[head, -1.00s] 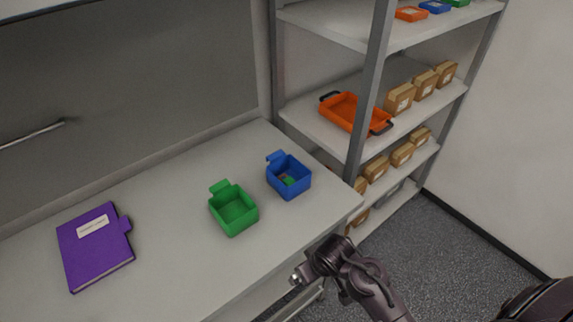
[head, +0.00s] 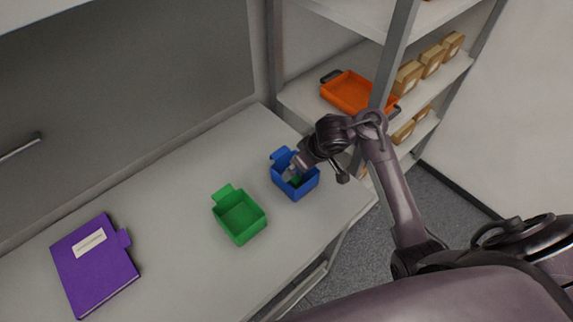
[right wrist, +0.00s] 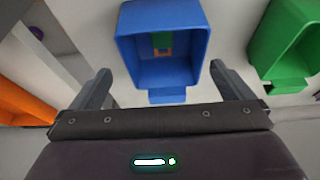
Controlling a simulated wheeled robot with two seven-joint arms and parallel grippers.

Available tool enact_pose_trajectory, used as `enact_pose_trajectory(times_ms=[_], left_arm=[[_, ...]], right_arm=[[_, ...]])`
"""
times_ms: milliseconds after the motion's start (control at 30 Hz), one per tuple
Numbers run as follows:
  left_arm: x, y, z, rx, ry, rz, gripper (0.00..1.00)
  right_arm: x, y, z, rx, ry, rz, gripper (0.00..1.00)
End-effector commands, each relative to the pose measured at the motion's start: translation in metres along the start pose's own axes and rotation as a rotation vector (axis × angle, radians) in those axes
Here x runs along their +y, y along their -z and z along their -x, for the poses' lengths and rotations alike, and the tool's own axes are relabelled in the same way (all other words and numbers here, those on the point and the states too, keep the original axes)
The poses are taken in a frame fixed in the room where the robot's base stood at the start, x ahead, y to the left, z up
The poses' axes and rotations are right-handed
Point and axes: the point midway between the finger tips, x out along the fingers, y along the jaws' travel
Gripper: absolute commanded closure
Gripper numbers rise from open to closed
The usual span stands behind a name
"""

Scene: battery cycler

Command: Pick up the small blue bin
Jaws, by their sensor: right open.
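The small blue bin (head: 304,186) stands upright on the white counter, near its right end. It also shows in the right wrist view (right wrist: 163,75), straight ahead of my fingers, with a small green and orange-brown item (right wrist: 162,42) inside. My right gripper (head: 293,170) is above the blue bin in the head view and hides part of it. In the right wrist view the right gripper (right wrist: 160,80) is open, with one finger to each side of the bin's tab side. No grip on the bin shows. My left gripper is not in view.
A green bin (head: 240,218) stands close to the left of the blue bin. A purple folder (head: 95,265) lies farther left on the counter (head: 175,215). A shelf rack with an orange tray (head: 350,93) and cardboard boxes (head: 408,78) stands to the right.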

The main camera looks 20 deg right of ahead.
Motion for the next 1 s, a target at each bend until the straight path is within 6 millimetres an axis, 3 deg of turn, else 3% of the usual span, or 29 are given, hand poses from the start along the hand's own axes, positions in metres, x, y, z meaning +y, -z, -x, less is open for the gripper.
enact_pose_trajectory(times_ms=[467,600,833,1000], left_arm=[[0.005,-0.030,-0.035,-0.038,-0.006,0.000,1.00],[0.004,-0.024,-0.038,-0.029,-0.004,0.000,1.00],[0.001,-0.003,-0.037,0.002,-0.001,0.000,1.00],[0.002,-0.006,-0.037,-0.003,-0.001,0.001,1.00]], right_arm=[[-0.002,-0.008,-0.064,-0.004,0.002,0.002,0.00],[-0.002,-0.007,-0.075,-0.002,0.002,0.003,0.00],[-0.002,-0.006,-0.075,-0.001,0.001,0.003,0.00],[-0.002,-0.006,-0.075,-0.001,0.002,0.002,0.20]])
